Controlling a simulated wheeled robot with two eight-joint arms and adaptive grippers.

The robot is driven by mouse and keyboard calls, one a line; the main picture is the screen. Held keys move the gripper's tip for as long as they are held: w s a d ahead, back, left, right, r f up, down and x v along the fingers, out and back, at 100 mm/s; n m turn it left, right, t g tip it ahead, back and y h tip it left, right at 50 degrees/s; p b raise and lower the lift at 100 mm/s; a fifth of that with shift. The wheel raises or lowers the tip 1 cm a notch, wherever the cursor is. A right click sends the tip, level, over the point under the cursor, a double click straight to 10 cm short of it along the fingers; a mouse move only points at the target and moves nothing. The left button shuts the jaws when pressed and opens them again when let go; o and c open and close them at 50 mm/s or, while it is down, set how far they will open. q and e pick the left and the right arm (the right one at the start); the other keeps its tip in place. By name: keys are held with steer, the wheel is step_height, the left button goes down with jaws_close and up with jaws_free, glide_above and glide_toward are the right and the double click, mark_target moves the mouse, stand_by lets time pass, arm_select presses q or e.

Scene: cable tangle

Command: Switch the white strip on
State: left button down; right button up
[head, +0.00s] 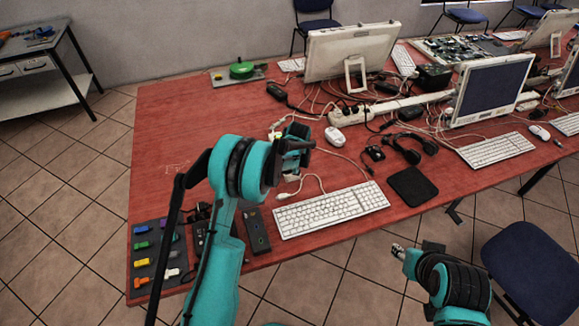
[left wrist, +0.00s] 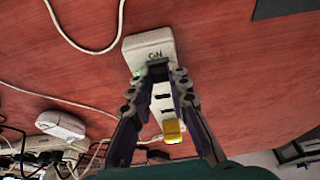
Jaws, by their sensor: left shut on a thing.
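The white strip (left wrist: 148,48) shows in the left wrist view, with the word ON near its end, a green glow beside my fingertip and dark slots along its top. A yellow plug (left wrist: 173,131) sits in it. My left gripper (left wrist: 165,70) is shut with its fingertips at the strip's labelled end; a dark part shows between them and hides the switch area. In the head view my left gripper (head: 296,145) is over the table and covers most of this strip. My right gripper (head: 398,250) is off the table's front edge; its fingers are too small to read.
A white keyboard (head: 330,209), a black pad (head: 413,187) and a headset (head: 410,149) lie right of my left arm. A white mouse (head: 335,136) is close to the gripper. Loose cables run around the strip. Monitors (head: 352,52) stand behind.

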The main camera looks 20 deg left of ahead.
arm_select(q)
steer(key=c, duration=1.4)
jaws_free()
steer(key=shift+c, duration=0.2)
steer(key=shift+r, duration=0.15)
steer(key=v, duration=1.1)
steer(key=shift+r, duration=0.35)
steer(key=shift+s, duration=0.1)
